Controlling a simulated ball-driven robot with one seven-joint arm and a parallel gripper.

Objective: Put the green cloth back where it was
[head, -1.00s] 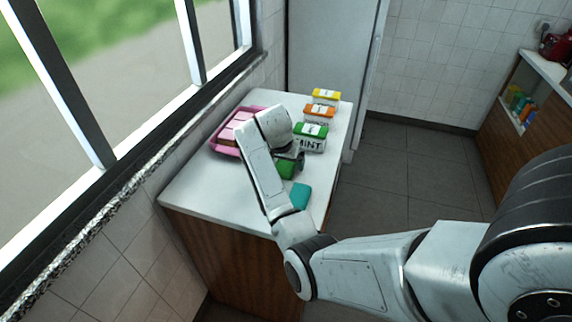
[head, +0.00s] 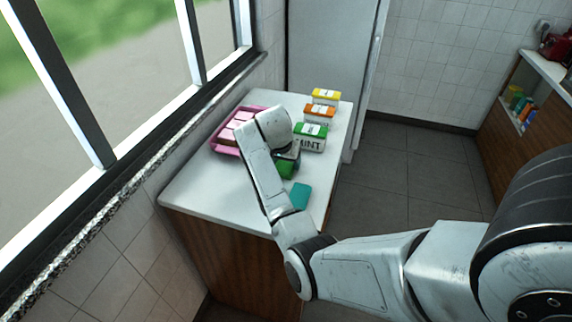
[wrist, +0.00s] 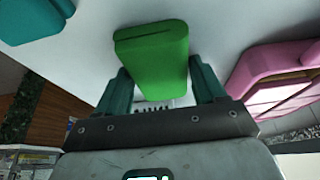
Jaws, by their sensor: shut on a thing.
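The green cloth (wrist: 152,52) is a folded, rounded block with a slit along one end. In the wrist view it is between the two dark teal fingers of my gripper (wrist: 164,84), which is shut on it. In the head view, part of the cloth (head: 287,169) shows just below my gripper (head: 287,156), and my arm hides the rest. The cloth is over the white counter (head: 225,190), between the pink tray and a teal folded block. I cannot tell whether it touches the counter.
The pink tray (head: 222,147) with pink blocks is at the counter's left. The teal block (head: 300,196) lies near the front right edge. A green MINT box (head: 310,143), an orange box (head: 319,114) and a yellow box (head: 326,97) line the right side. The front left counter is clear.

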